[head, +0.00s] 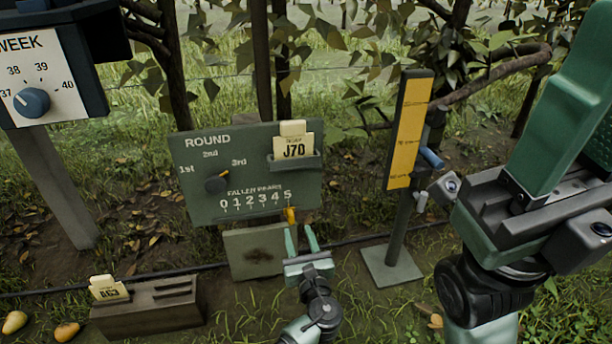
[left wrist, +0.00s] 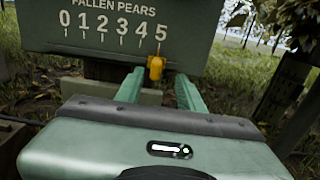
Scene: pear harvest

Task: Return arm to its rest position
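My left gripper (head: 300,233) is open in front of the lower edge of the green board (head: 245,182). Its two pale green fingers also show in the left wrist view (left wrist: 160,78), apart with nothing between them. The board's yellow pointer (left wrist: 155,66) hangs just beyond the fingertips, below the 5 of the fallen pears scale; it also shows in the head view (head: 291,216). I cannot tell whether a finger touches it. My right gripper (head: 585,60) looms large at the right, raised close to the head camera; its finger gap is not clear.
The round knob (head: 217,181) and a J70 card (head: 294,146) are on the board. A week dial (head: 32,101) stands at left. A card box (head: 150,307) with a card and two pears lie lower left. A yellow-faced post (head: 409,130) stands right of the board. Branches are behind.

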